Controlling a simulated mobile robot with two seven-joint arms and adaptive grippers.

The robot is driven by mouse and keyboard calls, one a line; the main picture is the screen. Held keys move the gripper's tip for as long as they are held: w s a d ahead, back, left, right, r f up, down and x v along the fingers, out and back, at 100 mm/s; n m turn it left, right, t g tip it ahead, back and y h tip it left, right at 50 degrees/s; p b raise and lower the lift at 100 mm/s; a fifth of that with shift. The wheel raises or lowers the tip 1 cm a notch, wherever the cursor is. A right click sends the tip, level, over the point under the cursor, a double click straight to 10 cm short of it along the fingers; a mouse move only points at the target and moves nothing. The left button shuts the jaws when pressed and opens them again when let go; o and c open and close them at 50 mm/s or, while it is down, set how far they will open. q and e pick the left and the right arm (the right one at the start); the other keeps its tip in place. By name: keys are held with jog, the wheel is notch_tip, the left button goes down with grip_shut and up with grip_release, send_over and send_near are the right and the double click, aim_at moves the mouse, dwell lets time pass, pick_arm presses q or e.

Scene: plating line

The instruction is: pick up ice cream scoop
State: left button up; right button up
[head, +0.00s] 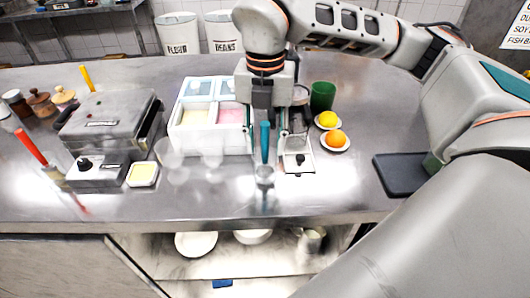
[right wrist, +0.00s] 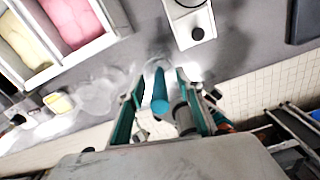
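The ice cream scoop has a teal handle (head: 265,138) that stands upright from a small clear or metal holder (head: 265,175) near the counter's front edge. Its head is hard to make out. My right gripper (head: 267,147) points down over it, with one finger on each side of the handle. In the right wrist view the handle (right wrist: 160,92) lies between the two teal-padded fingers (right wrist: 161,76), with gaps showing on both sides. The gripper is open and does not hold it. My left gripper is not in view.
A tub case (head: 178,140) with yellow and pink ice cream stands left of the scoop, with clear glasses (head: 213,148) in front. A small white device (head: 299,163), orange (head: 336,139), lemon (head: 328,119) and green cup (head: 322,96) are right. A grey press (head: 108,125) stands left.

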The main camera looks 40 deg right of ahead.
grip_shut()
dwell(0.3)
